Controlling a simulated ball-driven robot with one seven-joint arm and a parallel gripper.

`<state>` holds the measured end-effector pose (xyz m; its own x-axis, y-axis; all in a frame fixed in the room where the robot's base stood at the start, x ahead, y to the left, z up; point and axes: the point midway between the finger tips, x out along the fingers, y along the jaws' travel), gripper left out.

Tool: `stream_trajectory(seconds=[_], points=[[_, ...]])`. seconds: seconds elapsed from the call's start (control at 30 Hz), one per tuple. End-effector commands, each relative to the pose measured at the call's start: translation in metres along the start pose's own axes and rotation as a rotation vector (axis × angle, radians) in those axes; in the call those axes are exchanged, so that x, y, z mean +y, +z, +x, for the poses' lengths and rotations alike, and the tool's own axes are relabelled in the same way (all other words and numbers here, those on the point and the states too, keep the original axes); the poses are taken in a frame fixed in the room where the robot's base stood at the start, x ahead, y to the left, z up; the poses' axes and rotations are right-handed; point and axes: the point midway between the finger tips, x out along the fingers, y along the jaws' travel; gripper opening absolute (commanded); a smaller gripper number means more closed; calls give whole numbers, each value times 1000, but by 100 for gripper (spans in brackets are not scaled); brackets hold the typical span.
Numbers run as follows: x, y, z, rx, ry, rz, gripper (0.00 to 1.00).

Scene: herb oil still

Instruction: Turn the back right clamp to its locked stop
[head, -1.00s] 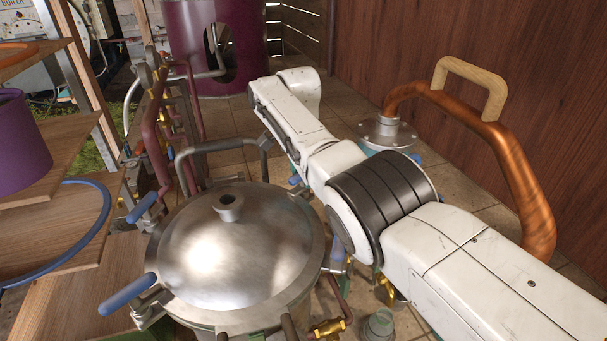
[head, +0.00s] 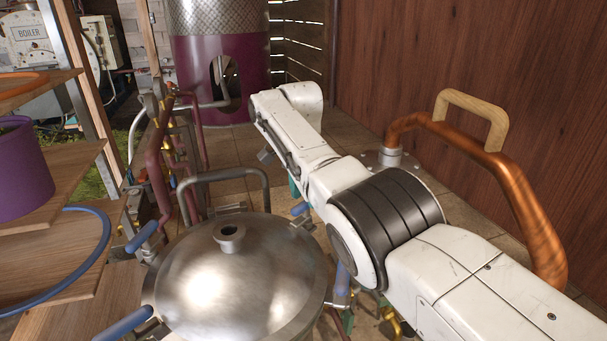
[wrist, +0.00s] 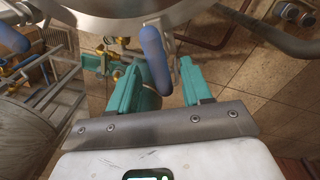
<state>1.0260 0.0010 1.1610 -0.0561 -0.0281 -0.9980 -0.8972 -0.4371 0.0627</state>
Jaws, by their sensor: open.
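The back right clamp has a blue handle (head: 301,208) at the back right rim of the domed steel lid (head: 205,275) in the head view. In the wrist view this blue handle (wrist: 155,58) hangs from the steel rim and lies between my fingers in the picture. My gripper (wrist: 158,78) has teal fingers set apart on either side of the handle, with a gap showing at the right. I cannot tell whether the left finger touches it. In the head view my gripper is mostly hidden by my arm, with only a sliver of teal showing.
Other blue clamp handles sit at the lid's left back (head: 141,237), left front (head: 124,325) and right front (head: 343,283). A bent steel handle (head: 225,173) rises behind the lid. A copper pipe (head: 500,170) arches at right. Wooden shelves (head: 60,250) stand at left.

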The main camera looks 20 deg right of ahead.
Motion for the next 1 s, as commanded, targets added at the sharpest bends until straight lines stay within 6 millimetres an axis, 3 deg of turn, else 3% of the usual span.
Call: stream_trajectory(seconds=[0.13, 0.4, 1.0], points=[[0, 0, -33, 4, 1, -1, 49], [0, -1, -64, 4, -2, 1, 49], [-1, 0, -75, 0, -1, 0, 49]])
